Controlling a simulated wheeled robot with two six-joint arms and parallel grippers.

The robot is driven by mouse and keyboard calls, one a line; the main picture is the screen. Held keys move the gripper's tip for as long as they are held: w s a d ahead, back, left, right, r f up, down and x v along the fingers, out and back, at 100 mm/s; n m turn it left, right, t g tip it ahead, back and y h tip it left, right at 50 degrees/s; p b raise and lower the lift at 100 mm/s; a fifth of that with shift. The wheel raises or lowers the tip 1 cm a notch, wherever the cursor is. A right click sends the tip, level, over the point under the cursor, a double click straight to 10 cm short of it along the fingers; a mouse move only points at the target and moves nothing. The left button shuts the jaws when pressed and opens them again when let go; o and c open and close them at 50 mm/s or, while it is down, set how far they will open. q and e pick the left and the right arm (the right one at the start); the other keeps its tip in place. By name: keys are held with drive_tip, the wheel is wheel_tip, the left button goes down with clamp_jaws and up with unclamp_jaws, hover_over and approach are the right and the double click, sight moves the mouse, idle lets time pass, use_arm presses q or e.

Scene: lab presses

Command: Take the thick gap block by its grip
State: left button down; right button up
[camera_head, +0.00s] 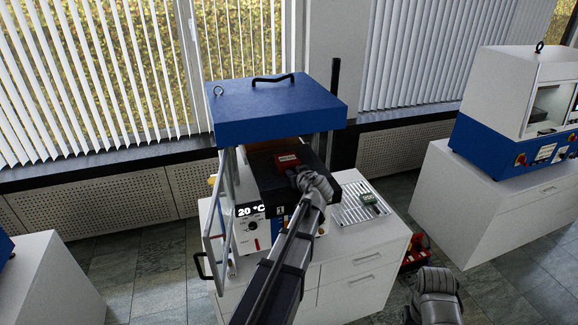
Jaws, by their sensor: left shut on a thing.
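A red block (287,160) with a pale label sits at the front of the press opening, on or just above the dark lower plate (262,171). My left gripper (296,172) is at its near right side and is shut on it; the fingertips and the block's grip are mostly hidden by my wrist. I cannot read which block is the thick one. My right gripper (437,283) is low at the right, its fingers not clear.
The press has a blue top (275,107), and its glazed door (217,225) stands open at the left. It is on a white cabinet (365,262). A red object (415,249) is on the floor. Another blue-and-white machine (513,105) stands at the right.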

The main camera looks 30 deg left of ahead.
sight(294, 163)
use_arm(q)
drive_tip(key=shift+r, duration=0.1)
drive_tip(key=shift+r+p, duration=0.85)
drive_tip(key=shift+p, duration=0.1)
drive_tip(key=shift+r+p, duration=0.95)
drive_tip(key=shift+p, duration=0.05)
drive_tip(key=s+d, duration=1.1)
drive_tip(key=d, duration=0.2)
drive_tip(key=shift+s+d+f, duration=0.15)
drive_tip(key=shift+s+d, duration=0.2)
